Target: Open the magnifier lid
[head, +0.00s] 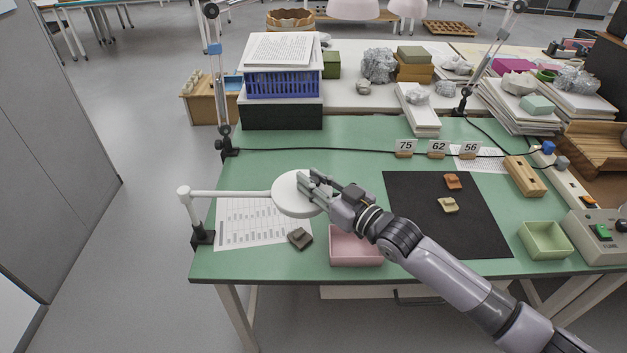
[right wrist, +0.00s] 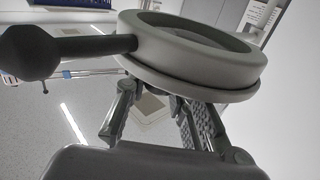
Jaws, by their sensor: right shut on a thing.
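The magnifier (head: 287,204) is a round white head on a white arm (head: 232,194) at the table's left side. Its top shows as a plain pale disc in the head view. In the right wrist view the thick ring (right wrist: 258,62) surrounds a lens, and the thin lid (right wrist: 236,96) lies close along it with a narrow dark gap. My right gripper (head: 314,188) is at the right edge of the magnifier head, shut on the lid; its fingers also show in the right wrist view (right wrist: 168,108). The exact contact is partly hidden. My left gripper is out of view.
A pink tray (head: 352,248) sits below my right wrist. A brown sherd (head: 300,238) lies by a printed sheet (head: 235,230). Two sherds lie on the black mat (head: 415,225). A green tray (head: 545,240) stands at right.

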